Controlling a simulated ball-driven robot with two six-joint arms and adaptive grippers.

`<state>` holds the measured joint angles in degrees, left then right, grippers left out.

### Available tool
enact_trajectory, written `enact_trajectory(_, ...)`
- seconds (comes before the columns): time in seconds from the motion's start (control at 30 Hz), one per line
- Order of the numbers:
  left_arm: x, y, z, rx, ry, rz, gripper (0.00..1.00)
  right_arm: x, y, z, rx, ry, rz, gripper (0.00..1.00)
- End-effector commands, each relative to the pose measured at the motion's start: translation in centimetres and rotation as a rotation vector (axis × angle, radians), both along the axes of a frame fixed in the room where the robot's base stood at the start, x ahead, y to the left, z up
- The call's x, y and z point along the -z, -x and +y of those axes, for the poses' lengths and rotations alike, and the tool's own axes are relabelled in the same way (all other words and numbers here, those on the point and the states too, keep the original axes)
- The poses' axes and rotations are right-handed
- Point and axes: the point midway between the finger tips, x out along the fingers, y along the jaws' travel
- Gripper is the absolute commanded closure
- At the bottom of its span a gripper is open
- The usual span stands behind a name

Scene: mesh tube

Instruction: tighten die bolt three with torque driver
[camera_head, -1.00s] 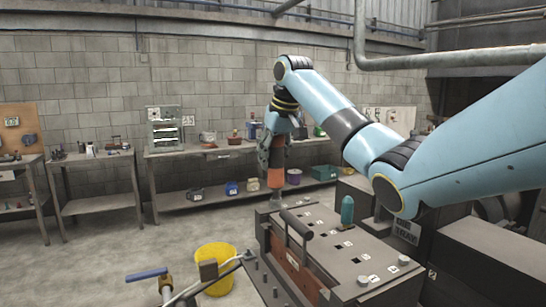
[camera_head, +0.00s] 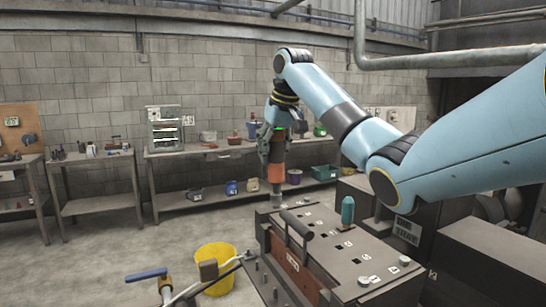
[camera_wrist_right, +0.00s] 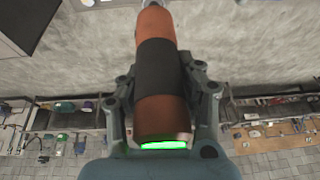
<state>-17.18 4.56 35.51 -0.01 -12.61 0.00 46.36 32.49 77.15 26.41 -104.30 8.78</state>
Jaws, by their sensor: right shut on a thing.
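My right gripper (camera_head: 271,155) is shut on the torque driver (camera_head: 276,173), which has an orange and black body and is held upright, tip down, over the far left end of the die (camera_head: 330,262). In the right wrist view the driver (camera_wrist_right: 160,70) sits between both fingers, with a lit green band near the palm. I cannot tell whether its tip touches a bolt. Several numbered positions run along the die top; two pale round bolt heads (camera_head: 364,281) show at the near end. My left gripper is not in view.
A teal upright object (camera_head: 347,210) stands on the die's far right side. A dark bar handle (camera_head: 298,225) rises on its left. A yellow bucket (camera_head: 215,268) and a blue-handled valve (camera_head: 146,274) are at left.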

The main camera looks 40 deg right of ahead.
Motion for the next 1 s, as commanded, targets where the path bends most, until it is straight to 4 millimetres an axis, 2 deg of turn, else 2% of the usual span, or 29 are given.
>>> enact_trajectory(0.6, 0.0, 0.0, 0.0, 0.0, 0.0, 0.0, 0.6, -4.2, -0.1, -0.1, 0.0, 0.002, -0.007, 1.0)
enact_trajectory(1.0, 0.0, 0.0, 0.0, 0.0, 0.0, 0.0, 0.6, -4.7, -0.1, -0.1, 0.0, 0.002, -0.006, 1.0)
